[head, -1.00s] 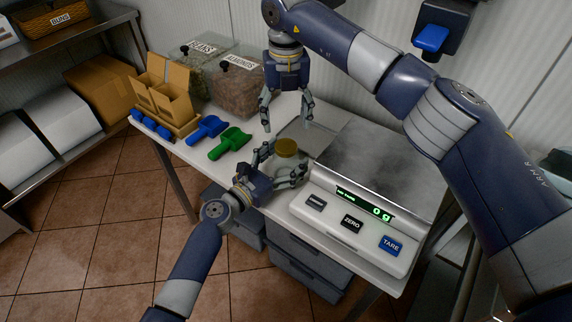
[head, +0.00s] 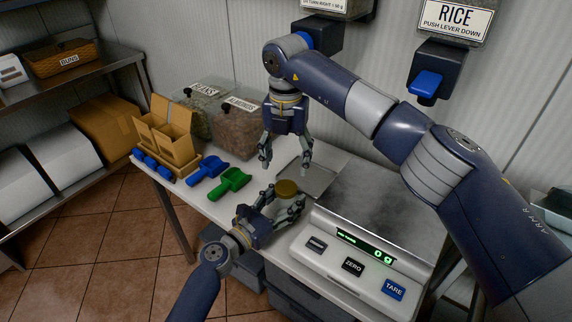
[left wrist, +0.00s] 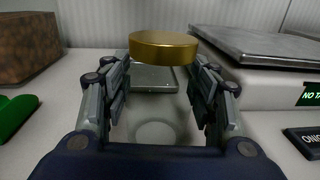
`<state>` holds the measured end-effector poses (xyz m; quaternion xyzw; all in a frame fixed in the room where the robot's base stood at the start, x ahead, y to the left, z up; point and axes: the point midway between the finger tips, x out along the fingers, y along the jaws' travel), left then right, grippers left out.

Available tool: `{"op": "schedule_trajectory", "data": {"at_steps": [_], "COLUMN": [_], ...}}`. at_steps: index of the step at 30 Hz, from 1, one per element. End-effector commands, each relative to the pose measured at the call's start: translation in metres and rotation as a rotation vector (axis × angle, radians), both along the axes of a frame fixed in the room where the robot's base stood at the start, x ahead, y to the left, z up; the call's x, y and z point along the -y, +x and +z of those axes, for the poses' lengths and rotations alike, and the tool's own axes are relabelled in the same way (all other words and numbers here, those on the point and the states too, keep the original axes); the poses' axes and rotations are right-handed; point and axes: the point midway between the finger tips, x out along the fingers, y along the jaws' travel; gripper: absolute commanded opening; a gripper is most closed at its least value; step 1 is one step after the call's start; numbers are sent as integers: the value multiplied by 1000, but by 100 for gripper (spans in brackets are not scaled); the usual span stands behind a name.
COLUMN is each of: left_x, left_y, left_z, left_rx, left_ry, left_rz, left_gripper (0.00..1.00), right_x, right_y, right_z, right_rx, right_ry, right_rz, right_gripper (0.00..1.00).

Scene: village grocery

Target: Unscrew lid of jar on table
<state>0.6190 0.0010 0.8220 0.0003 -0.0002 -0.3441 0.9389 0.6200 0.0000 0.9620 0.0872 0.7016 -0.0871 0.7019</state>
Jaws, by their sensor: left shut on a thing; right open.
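The jar (left wrist: 155,110) is clear glass and hard to make out; it stands upright on the table. Its gold lid (head: 286,187) sits on top and also shows in the left wrist view (left wrist: 163,47). My left gripper (head: 281,200) is shut on the jar, one finger on each side, below the lid. In the left wrist view my left gripper's fingers (left wrist: 160,95) flank the glass. My right gripper (head: 286,168) is open and empty, pointing down just above and behind the lid. Whether its fingertips clear the lid's height is hard to tell.
A scale (head: 355,255) reading 0 g stands right of the jar. Blue (head: 208,168) and green (head: 230,182) scoops lie to the left, near a cardboard box (head: 170,130) and clear bins (head: 238,130). A rice dispenser (head: 430,75) hangs on the wall.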

Motion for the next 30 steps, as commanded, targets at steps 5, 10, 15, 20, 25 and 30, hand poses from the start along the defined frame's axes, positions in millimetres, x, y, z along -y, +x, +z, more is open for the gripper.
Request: {"op": "schedule_trajectory", "data": {"at_steps": [5,10,15,20,25,30], "left_x": [0,0,0,0,0,0], "left_y": [0,0,0,0,0,0], "left_z": [-1,-1,-1,-1,-1,-1], "left_rx": [-1,-1,-2,-2,-2,-2], "left_ry": [1,1,1,1,1,1], "left_rz": [0,0,0,0,0,0], "left_gripper": [0,0,0,0,0,0], "right_x": [0,0,0,0,0,0], "right_y": [0,0,0,0,0,0], "right_z": [0,-1,0,0,0,-2], "right_rx": [-1,-1,-1,-1,0,-1], "right_ry": [0,0,1,1,1,0], "right_rz": [-338,-666,-994,-1269,-1467,-1552], "right_gripper": [63,63,63,63,63,63]}}
